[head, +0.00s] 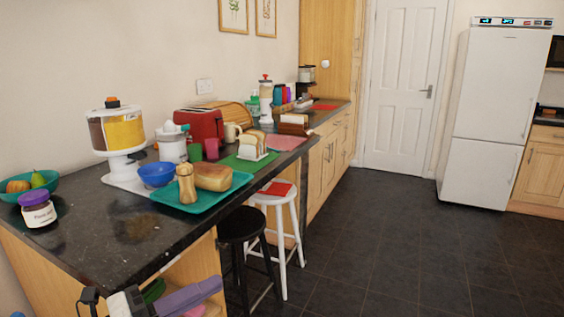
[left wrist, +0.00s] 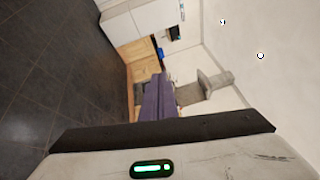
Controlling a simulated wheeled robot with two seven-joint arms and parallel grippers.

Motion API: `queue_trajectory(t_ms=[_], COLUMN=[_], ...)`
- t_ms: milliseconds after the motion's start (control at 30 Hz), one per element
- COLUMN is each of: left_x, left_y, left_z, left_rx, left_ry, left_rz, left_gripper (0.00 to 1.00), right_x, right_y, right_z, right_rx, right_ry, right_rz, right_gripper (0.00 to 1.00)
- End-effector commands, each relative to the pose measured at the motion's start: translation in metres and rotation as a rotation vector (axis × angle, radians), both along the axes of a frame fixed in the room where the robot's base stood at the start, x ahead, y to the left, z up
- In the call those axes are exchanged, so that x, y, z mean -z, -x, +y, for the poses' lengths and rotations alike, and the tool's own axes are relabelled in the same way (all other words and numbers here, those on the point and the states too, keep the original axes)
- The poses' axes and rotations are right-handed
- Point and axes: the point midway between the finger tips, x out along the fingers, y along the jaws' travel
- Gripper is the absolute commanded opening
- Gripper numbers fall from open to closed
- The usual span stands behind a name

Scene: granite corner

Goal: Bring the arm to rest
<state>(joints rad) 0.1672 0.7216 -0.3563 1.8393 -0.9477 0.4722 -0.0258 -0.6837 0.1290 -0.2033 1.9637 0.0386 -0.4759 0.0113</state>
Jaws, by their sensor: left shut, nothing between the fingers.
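My left gripper (head: 205,290) is at the bottom left of the head view, beside the counter's front edge and below its top. Its purple fingers are shut and empty. In the left wrist view the fingers (left wrist: 158,95) lie together with nothing between them, and the rendered room appears tilted. My right gripper is in neither view.
The dark granite counter (head: 90,245) runs along the left wall. A teal tray (head: 205,203) with bread and a pepper mill and a jar (head: 38,210) stand on it. A black stool (head: 240,230) and white stool (head: 275,200) stand beside it. The floor (head: 390,250) at right is clear.

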Motion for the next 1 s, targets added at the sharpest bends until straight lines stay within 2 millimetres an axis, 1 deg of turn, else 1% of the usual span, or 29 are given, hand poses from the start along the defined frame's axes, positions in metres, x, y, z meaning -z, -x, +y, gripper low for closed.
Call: queue_trajectory(t_ms=[33,67,100,167,200,267,300,367,400,467,500,600,700,800,1000], left_x=[0.02,0.031,0.051,0.088,0.117,0.157,0.184,0.22,0.243,0.271,0.286,0.313,0.328,0.334,0.334], left_y=[0.005,0.007,0.009,0.019,0.028,0.047,0.063,0.089,0.108,0.136,0.154,0.191,0.216,0.226,0.226], left_z=[-0.001,0.002,0.009,0.02,0.027,0.036,0.039,0.042,0.042,0.04,0.038,0.03,0.024,0.022,0.022], left_rx=[-0.08,-0.133,-0.213,-0.338,-0.426,-0.544,-0.616,-0.72,-0.782,-0.866,-0.914,-1.008,-1.063,-1.087,-1.087], left_ry=[0.176,0.271,0.391,0.56,0.662,0.782,0.85,0.938,0.987,1.05,1.084,1.148,1.182,1.195,1.195], left_rz=[0.129,0.205,0.311,0.484,0.605,0.765,0.866,1.012,1.101,1.225,1.296,1.44,1.528,1.565,1.565], left_gripper=[0.0,0.0,0.0,0.0,0.0,0.0,0.0,0.0,0.0,0.0,0.0,0.0,0.0,0.0,0.0], right_x=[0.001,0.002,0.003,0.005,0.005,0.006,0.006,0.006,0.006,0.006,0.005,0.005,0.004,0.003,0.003], right_y=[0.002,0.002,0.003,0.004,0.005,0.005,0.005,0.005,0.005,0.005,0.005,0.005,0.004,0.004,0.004], right_z=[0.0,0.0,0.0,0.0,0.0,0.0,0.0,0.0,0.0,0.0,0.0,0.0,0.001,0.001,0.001], right_rx=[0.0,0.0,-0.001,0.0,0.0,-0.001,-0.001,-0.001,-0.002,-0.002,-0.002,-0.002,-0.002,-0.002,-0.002], right_ry=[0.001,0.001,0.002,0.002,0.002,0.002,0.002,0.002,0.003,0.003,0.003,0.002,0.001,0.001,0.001], right_rz=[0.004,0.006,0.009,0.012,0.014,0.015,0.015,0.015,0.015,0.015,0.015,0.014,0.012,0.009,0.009], right_gripper=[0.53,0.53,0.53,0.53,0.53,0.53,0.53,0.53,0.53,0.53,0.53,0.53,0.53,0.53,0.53])
